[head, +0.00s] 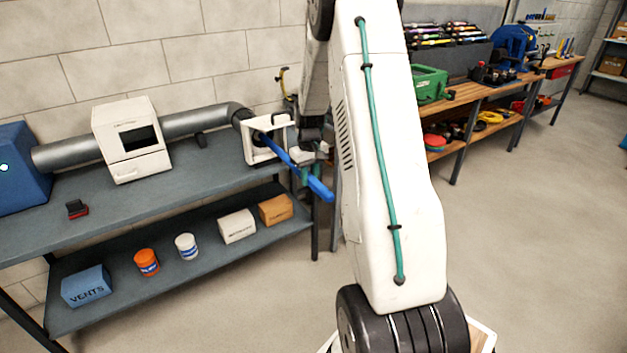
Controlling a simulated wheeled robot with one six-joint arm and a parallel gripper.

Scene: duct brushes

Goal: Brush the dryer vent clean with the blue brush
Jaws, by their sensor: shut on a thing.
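The blue brush (321,189) has a thick handle pointing down and right, and its blue rod runs up and left to the vent opening. The dryer vent (250,150) is a white square frame at the right end of the bench, joined to a grey duct. The rod's far end is at the dark opening; the bristles are not visible, and I cannot tell how deep they sit. My gripper (307,155) is shut on the blue brush, just right of the vent. My arm partly hides the area behind it.
The grey duct (190,123) runs behind a white box with a dark window (130,140) on the bench (190,188). A small red and black item (77,209) lies at left. The lower shelf (200,272) holds boxes and tubs. Floor at right is clear.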

